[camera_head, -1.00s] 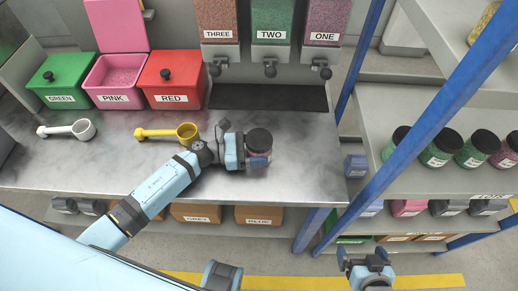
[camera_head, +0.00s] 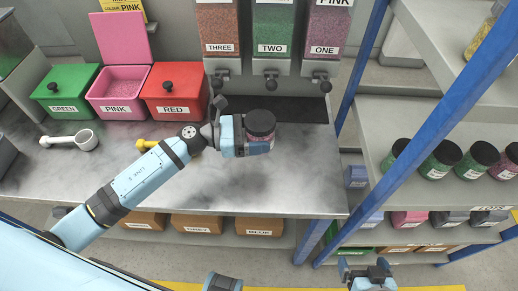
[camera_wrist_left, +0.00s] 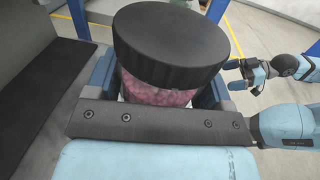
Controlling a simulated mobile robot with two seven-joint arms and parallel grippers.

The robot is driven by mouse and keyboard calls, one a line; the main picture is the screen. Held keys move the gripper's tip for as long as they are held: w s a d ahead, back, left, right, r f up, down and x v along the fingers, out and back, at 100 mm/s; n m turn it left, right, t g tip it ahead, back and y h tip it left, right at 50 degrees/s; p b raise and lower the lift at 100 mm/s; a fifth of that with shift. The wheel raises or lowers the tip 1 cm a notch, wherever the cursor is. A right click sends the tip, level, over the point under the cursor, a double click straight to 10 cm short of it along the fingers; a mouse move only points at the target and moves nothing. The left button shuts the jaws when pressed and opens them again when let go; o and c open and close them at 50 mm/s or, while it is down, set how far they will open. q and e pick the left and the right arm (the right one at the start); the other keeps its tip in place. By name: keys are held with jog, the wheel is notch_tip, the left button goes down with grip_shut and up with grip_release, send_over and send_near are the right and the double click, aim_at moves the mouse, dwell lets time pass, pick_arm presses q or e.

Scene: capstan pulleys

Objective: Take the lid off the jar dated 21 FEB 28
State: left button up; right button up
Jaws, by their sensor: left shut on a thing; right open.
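A jar (camera_head: 262,126) with a black lid stands upright in my left gripper (camera_head: 258,146) near the back of the metal worktop. The left wrist view shows the jar's lid (camera_wrist_left: 170,42) in place and pink contents in the jar body (camera_wrist_left: 155,90) below it. The left gripper is shut around the jar body. No date is readable on this jar from here. My right gripper (camera_head: 367,272) is open and empty, low at the bottom of the head view, away from the jar.
Green, pink and red bins (camera_head: 175,88) stand at the back left. Dispensers (camera_head: 272,35) hang behind the held jar. More black-lidded jars (camera_head: 440,160) stand on the right shelf, beyond a blue post (camera_head: 430,130). A white scoop (camera_head: 80,140) and a yellow scoop (camera_head: 147,145) lie on the worktop.

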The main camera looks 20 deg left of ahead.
aim_at(259, 120)
pick_arm(q)
notch_tip(259, 120, up, 8)
jog(key=shift+r+p, duration=0.1)
jog(key=shift+p, duration=0.2)
jog(key=shift+o, duration=1.2)
jog(key=c, duration=0.5)
jog(key=shift+c, duration=0.2)
